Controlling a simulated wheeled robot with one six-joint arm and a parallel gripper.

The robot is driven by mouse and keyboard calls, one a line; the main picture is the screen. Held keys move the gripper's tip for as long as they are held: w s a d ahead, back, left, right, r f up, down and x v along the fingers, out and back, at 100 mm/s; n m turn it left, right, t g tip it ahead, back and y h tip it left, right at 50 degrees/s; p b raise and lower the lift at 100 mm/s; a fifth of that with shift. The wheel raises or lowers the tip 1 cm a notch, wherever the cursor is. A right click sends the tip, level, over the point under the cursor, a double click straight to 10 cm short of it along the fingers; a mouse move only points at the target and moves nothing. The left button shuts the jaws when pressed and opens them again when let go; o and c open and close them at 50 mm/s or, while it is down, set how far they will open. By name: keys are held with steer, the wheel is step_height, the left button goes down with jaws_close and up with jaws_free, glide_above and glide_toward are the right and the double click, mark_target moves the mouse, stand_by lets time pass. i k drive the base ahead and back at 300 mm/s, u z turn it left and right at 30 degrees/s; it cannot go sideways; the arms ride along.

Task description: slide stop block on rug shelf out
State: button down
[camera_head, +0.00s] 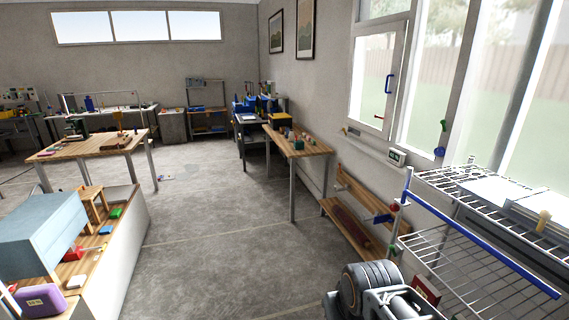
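A low wooden shelf (339,213) stands against the right wall below the window. A long dark-red thing, perhaps a rolled rug (352,229), lies along it. A small blue block (383,218) sits at the shelf's near right end, beside a red knob (394,207); it may be the stop block, but I cannot tell for sure. A grey and black mechanism at the bottom centre right looks like part of my arm. It stands in front of the shelf's near end. No fingertips of my gripper can be made out.
A wire rack (450,250) with a blue front rail (510,268) fills the right side, close to the shelf's near end. A wooden table (300,147) with small blocks stands beyond the shelf. A cabinet (115,245) stands at left. The grey floor between is clear.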

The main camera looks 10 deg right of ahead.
mark_target(381, 219)
steer(key=z, duration=0.2)
steer(key=i, duration=2.4)
steer(key=z, duration=0.5)
steer(key=i, duration=0.8)
steer(key=z, duration=0.05)
